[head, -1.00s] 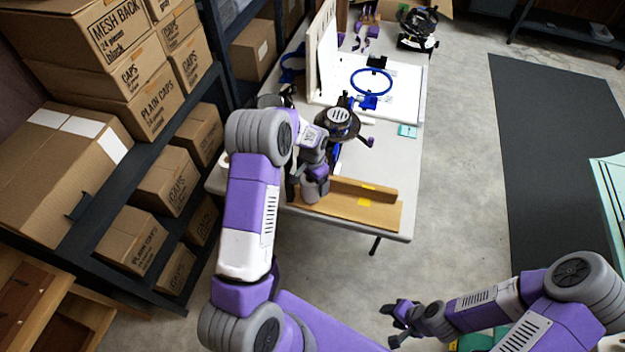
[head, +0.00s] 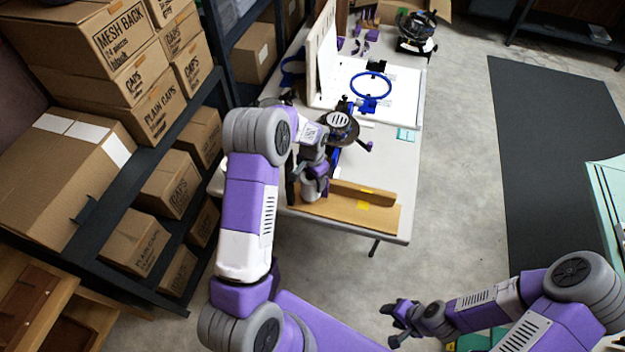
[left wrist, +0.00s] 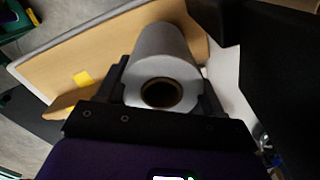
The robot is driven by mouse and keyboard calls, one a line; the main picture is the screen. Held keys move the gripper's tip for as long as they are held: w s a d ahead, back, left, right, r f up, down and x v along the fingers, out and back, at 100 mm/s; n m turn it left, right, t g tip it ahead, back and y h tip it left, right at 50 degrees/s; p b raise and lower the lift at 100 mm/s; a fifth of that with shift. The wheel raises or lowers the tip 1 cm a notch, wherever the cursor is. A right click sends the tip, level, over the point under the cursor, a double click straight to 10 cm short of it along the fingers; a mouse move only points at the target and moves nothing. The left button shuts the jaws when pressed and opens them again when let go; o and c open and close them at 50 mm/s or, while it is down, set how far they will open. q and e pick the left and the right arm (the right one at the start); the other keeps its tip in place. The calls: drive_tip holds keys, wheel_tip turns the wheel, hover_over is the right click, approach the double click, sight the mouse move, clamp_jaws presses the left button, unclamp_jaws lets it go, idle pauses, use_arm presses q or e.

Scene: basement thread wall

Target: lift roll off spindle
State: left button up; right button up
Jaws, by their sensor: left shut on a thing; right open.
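A white roll (left wrist: 163,50) with a brown core and a dark central hole fills the middle of the left wrist view. My left gripper (left wrist: 164,82) is shut on it, with one dark finger on each side. In the head view my left gripper (head: 314,186) is at the near end of the table, by the wooden boards, and its wrist hides most of the roll. I cannot make out the spindle in either view. My right gripper (head: 398,320) is open and empty at the lower right, away from the table.
The white table (head: 395,160) bears a brown board (head: 350,212) with yellow marks at its near edge. A round dark device (head: 341,125) and a blue hoop (head: 370,85) stand farther back. Shelves with cardboard boxes (head: 165,190) line the left.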

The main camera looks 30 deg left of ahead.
use_arm(q)
drive_tip(key=shift+r+p, duration=3.3)
drive_tip(key=shift+r, duration=1.9)
wheel_tip(320, 180, up, 4)
drive_tip(key=p, duration=0.2)
drive_tip(key=shift+p, duration=0.3)
drive_tip(key=shift+d+f, duration=0.1)
